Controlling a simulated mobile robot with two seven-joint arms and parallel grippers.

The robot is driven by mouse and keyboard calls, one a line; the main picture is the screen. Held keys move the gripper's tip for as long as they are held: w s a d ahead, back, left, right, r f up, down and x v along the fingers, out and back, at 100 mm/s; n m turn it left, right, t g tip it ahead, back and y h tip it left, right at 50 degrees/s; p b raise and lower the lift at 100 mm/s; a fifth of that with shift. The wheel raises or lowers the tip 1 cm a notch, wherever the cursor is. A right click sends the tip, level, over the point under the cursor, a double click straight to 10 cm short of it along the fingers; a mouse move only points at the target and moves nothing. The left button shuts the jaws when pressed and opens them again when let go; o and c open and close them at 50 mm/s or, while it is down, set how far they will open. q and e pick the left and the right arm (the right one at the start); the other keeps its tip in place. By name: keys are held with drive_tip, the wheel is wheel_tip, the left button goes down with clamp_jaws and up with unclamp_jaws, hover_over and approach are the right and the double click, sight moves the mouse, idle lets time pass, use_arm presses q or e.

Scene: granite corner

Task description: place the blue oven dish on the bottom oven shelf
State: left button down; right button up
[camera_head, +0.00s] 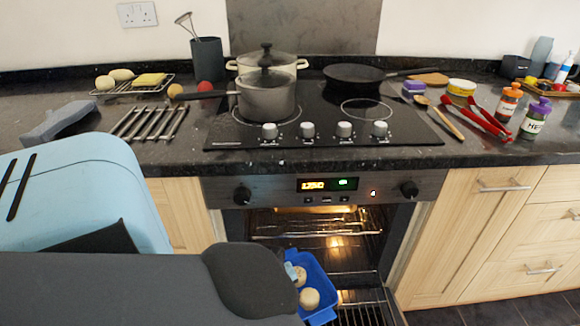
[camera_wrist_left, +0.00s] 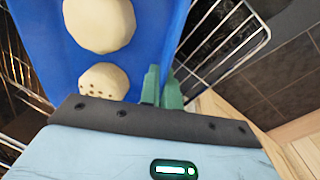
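The blue oven dish (camera_head: 322,283) is at the oven opening in the head view, partly hidden by my dark arm. It holds pale round rolls and fills the upper left of the left wrist view (camera_wrist_left: 150,45). My left gripper (camera_head: 291,270) is at the dish's edge; its green fingers (camera_wrist_left: 162,90) are close together on the dish's side wall in the wrist view. A wire oven shelf (camera_head: 368,315) shows low in front, beside and below the dish; whether the dish touches it I cannot tell. My right gripper is not in view.
The oven is open and lit, with an upper wire rack (camera_head: 270,236) inside. The control panel (camera_head: 325,188) is above the opening. Wooden cabinets (camera_head: 455,225) flank it. Pots (camera_head: 267,97) and a frying pan (camera_head: 353,76) stand on the hob above.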

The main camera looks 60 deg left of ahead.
sight(303, 287)
use_arm(q)
drive_tip(key=shift+w+a, duration=0.1)
drive_tip(key=shift+w, duration=0.8)
drive_tip(key=shift+w, duration=0.1)
drive_tip(key=shift+w, duration=0.35)
drive_tip(key=shift+w+f+b, duration=0.2)
drive_tip(key=shift+f+b, duration=0.1)
drive_tip(key=shift+b, duration=0.05)
drive_tip(key=shift+f+b, duration=0.55)
drive_tip(key=shift+f, duration=0.9)
drive_tip(key=shift+f, duration=0.15)
